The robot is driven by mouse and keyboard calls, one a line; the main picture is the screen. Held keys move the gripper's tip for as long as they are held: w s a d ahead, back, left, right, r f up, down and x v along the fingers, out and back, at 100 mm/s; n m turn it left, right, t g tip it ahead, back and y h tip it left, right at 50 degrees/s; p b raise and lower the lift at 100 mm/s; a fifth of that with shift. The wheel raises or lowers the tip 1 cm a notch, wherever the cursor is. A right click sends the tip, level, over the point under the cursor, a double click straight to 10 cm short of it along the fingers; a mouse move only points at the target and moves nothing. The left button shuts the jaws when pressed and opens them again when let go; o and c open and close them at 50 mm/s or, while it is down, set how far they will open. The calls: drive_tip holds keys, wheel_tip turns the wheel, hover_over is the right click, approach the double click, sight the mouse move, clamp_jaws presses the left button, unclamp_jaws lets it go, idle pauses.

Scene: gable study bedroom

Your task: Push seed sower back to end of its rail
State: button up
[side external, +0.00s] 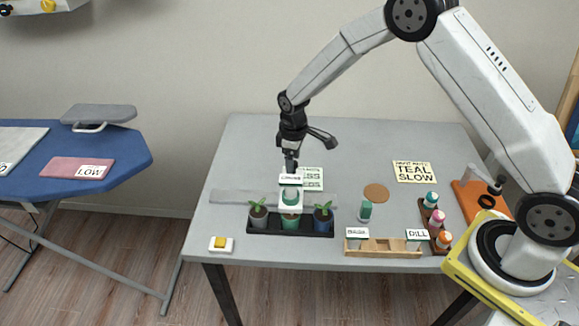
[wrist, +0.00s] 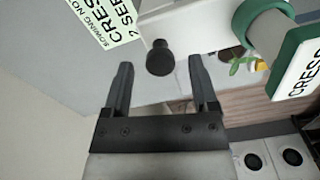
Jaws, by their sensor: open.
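The seed sower (side external: 291,196) is white with a green part and a label. It stands about midway along a grey rail (side external: 232,197) on the table, behind a black tray of pots. In the wrist view the sower's green ring and CRESS label show at the upper right (wrist: 262,22). A black knob (wrist: 160,58) sticks out beside a pale bar there. My gripper (side external: 290,168) points down just above and behind the sower. In the wrist view its open fingers (wrist: 160,68) frame the knob, with nothing gripped. I cannot tell whether they touch it.
The black tray (side external: 263,229) holds several potted seedlings. A pale-green CRESS note (side external: 313,179) lies behind the rail. A wooden rack (side external: 384,252), a green-topped bottle (side external: 365,211) and a cork disc (side external: 376,193) stand right. A yellow-button box (side external: 221,244) sits front left.

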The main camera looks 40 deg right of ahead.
drive_tip(key=shift+f, duration=0.15)
drive_tip(key=shift+c, duration=0.2)
clamp_jaws()
idle(1.2)
